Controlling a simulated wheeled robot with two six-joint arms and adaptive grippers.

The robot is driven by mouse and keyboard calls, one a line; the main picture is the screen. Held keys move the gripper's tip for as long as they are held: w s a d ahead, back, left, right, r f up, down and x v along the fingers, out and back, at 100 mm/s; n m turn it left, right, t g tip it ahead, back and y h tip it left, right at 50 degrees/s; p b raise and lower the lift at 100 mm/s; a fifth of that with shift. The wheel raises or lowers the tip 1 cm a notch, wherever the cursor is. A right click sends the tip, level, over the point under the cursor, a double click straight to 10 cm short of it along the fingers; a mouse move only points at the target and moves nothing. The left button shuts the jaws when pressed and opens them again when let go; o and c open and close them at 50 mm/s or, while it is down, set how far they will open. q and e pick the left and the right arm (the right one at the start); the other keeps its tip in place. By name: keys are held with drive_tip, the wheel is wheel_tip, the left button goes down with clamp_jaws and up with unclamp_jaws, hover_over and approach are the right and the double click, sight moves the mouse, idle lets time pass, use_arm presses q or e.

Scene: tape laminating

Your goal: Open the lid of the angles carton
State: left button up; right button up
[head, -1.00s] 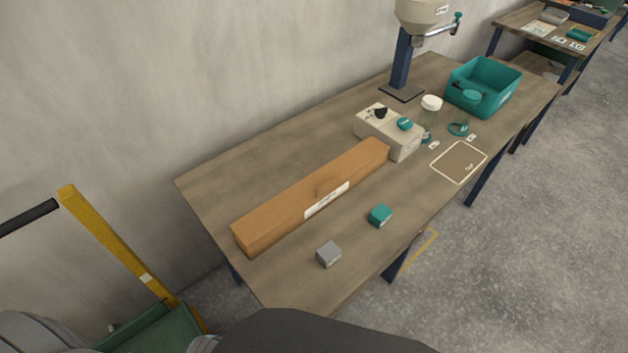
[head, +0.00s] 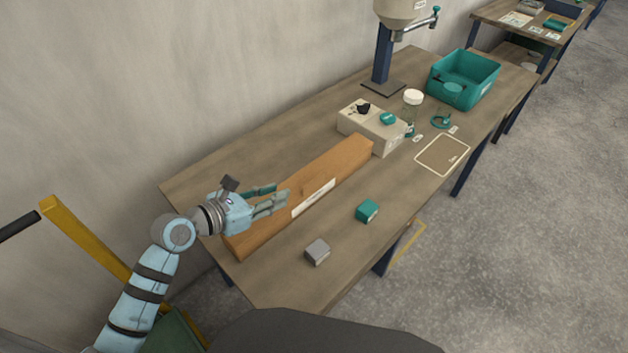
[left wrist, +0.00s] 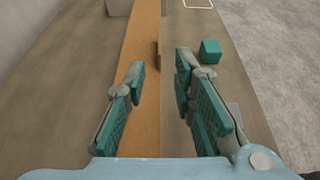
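The angles carton is a long brown box (head: 338,163) with a white label on its front side, lying along the table. Its lid looks shut. In the left wrist view the carton (left wrist: 146,25) runs away from me between my fingers, with a small brown tab (left wrist: 157,55) on its right edge. My left gripper (head: 282,195) is open and empty over the near half of the carton; its spread fingers also show in the left wrist view (left wrist: 160,75). Whether it touches the carton is unclear. My right gripper is not in view.
A grey block (head: 317,252) and a teal block (head: 367,211) lie in front of the carton. A beige box with knobs (head: 372,130) stands at its far end. Farther back are a jar (head: 412,102) and a teal bin (head: 463,82). A wall runs behind the table.

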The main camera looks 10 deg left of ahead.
sight(314, 179)
use_arm(q)
drive_tip(key=b+x, duration=0.1)
drive_tip(key=x, duration=0.3)
drive_tip(key=b+x, duration=0.1)
drive_tip(key=x, duration=0.4)
drive_tip(key=f+b+x, duration=0.1)
drive_tip(key=x, duration=0.3)
drive_tip(key=shift+w+f, duration=0.1)
drive_tip(key=shift+w, duration=0.05)
drive_tip(key=shift+w+d, duration=0.15)
drive_tip(key=shift+w, duration=0.15)
clamp_jaws()
